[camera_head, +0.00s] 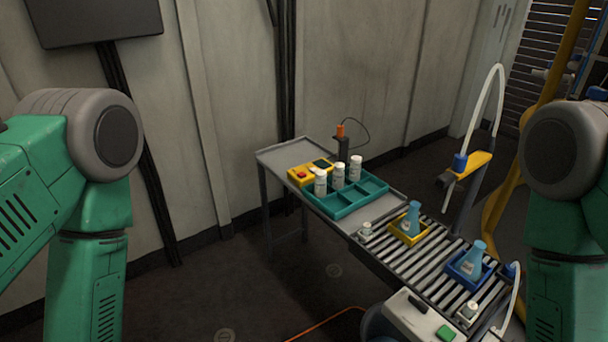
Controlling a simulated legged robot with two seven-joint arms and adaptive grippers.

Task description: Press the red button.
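A small red button (301,175) sits on the top of a yellow box (298,181) with a small dark screen (320,164) on its right part. The box stands on the grey table at the far left of the bench, just behind a teal tray. Both my green arms show at the left and right picture edges, with their elbows nearest the middle. Neither of my grippers is in view. Nothing of mine touches the box or the button.
The teal tray (347,212) holds white bottles (355,165). A roller conveyor (418,260) carries blue flasks in a yellow tray (396,234) and a blue tray (455,271). A green button (446,333) is on a white control box in front. Floor left of the table is clear.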

